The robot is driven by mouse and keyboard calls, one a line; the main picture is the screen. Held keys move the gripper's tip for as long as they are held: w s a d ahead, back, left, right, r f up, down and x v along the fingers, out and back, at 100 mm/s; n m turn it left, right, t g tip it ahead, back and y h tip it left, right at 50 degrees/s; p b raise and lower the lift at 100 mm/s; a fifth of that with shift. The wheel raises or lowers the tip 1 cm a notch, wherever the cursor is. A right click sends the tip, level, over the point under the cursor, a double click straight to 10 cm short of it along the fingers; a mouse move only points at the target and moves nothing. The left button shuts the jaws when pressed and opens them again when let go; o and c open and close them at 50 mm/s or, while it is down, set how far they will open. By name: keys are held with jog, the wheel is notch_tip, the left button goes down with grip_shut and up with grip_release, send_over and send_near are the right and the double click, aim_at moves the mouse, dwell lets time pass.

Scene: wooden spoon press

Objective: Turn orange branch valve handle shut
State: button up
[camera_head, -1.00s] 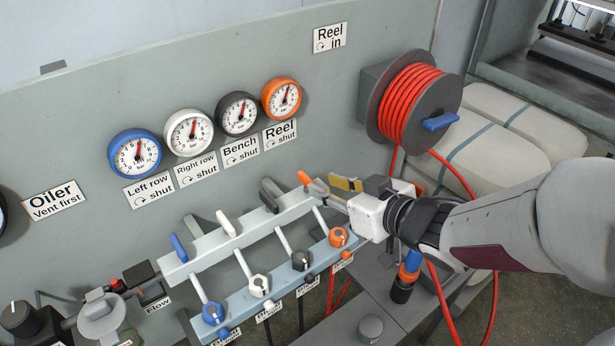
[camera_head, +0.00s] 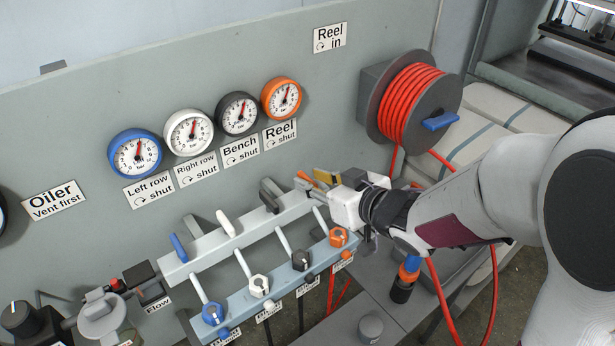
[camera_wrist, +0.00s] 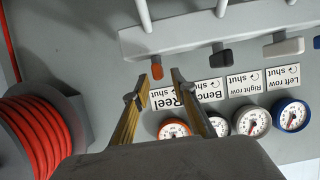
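The orange branch valve handle (camera_head: 304,176) is a small lever at the right end of the grey manifold, below the "Reel shut" label. In the wrist view the orange handle (camera_wrist: 157,70) shows close to the fingertips, roughly in line with the gap between them. My gripper (camera_head: 316,183) is at this handle, reaching in from the right. In the wrist view its two fingers (camera_wrist: 161,84) are apart with nothing clearly held. I cannot tell whether a finger touches the handle. The fingers partly hide it in the head view.
Black (camera_head: 269,195), white (camera_head: 226,222) and blue (camera_head: 180,247) handles stand in a row to the left. Gauges line the panel above, including the orange gauge (camera_head: 281,98). The red hose reel (camera_head: 410,105) is up and right of my gripper.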

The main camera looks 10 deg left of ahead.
jog(key=shift+x, duration=1.25)
grip_shut()
